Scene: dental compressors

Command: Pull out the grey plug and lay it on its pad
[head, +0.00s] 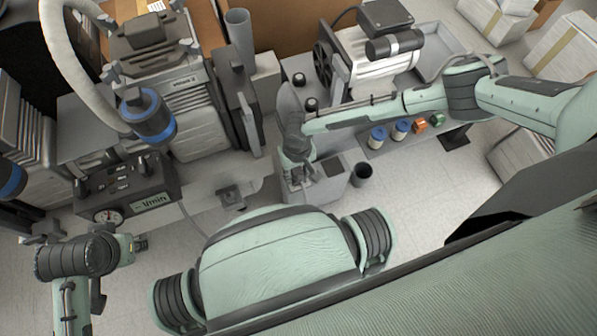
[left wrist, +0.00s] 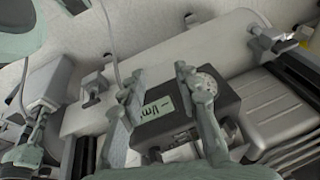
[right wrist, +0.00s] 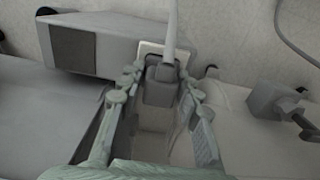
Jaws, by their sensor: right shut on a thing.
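The grey plug (right wrist: 161,92) is between the fingertips of my right gripper (right wrist: 159,78) in the right wrist view, and the gripper is shut on it. A pale cable runs up from the plug. A whitish plate (right wrist: 150,49) shows just behind the plug; I cannot tell whether the plug is still seated. In the head view my right gripper (head: 299,178) points down at the grey block and hides the plug. A dark square (head: 333,170), possibly the pad, lies on the block beside it. My left gripper (left wrist: 155,76) is open and empty, above the gauge box.
The gauge box (head: 128,192) stands at the left. A dark cup (head: 361,174) stands right of the grey block (head: 325,190). A grey clamp-like fitting (right wrist: 275,100) is right of the right gripper. Several coloured spools (head: 400,129) and a compressor (head: 375,65) are behind the right arm.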

